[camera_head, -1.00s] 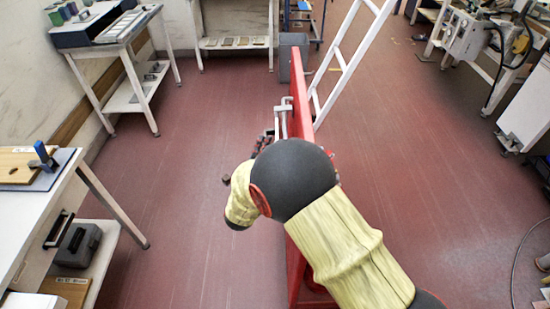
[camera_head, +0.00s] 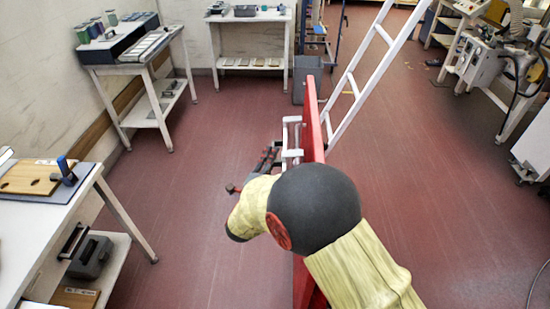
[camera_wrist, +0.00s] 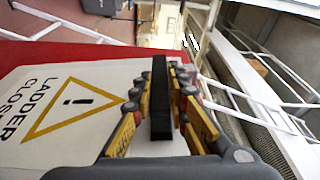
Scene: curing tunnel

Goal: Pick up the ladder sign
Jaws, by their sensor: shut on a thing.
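The ladder sign (camera_wrist: 75,98) is a white face with a yellow warning triangle and black LADDER CLOSED lettering, set on a red panel. It fills the left of the wrist view, turned sideways. In the head view its red panel (camera_head: 313,125) shows nearly edge-on, beyond and below my wrist. My gripper (camera_wrist: 160,100) is at the sign's edge, its yellow-and-black fingers either side of a black bar. It is shut on the sign there. In the head view my arm hides most of the grip and the lower panel.
A white ladder (camera_head: 365,70) leans just behind the sign. A grey bin (camera_head: 307,78) stands beyond it. Workbenches stand at left (camera_head: 40,235) and back left (camera_head: 130,65), machinery (camera_head: 485,60) at right. Open red floor (camera_head: 190,180) lies on both sides.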

